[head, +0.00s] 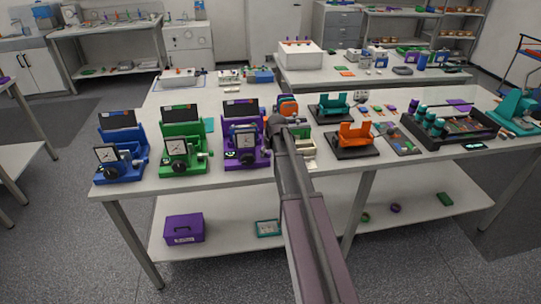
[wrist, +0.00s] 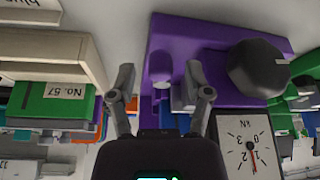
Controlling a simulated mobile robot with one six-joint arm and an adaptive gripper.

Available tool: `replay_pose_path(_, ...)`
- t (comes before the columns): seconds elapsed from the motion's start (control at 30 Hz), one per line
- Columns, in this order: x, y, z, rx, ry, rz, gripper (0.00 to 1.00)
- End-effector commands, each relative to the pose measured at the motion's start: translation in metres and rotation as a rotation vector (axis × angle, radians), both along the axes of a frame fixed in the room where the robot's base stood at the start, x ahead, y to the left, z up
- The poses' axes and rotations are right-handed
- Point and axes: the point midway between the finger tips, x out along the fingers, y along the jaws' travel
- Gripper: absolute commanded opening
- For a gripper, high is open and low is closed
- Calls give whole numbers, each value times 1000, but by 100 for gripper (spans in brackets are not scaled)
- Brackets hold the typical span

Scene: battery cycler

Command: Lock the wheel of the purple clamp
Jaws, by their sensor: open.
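The purple clamp (head: 232,142) stands near the front of the table, to the right of a green and a blue clamp. Its dark wheel (head: 246,157) is low on its front. In the wrist view the purple body (wrist: 215,32) fills the top middle, with the black many-sided wheel (wrist: 258,68) and a white kN dial (wrist: 246,145) at right. My gripper (wrist: 160,84) is open, its fingers either side of a small purple knob (wrist: 160,66); I cannot tell whether they touch it. The wheel is right of the fingers. In the head view my arm hides the gripper.
The green clamp (head: 180,143) and blue clamp (head: 119,152) stand to the left. A green box labelled No. 57 (wrist: 48,103) is close at the left in the wrist view. An orange cradle (head: 355,135) and a dark tray (head: 463,146) lie to the right.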

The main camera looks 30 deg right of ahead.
Motion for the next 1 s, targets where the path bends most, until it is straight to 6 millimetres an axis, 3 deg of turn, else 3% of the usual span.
replay_pose_path(0.37,1,0,-1,0,0,0,64)
replay_pose_path(0.5,1,0,-1,0,0,0,23)
replay_pose_path(0.6,1,0,-1,0,0,0,0)
replay_pose_path(1.0,1,4,-1,0,1,-51,0)
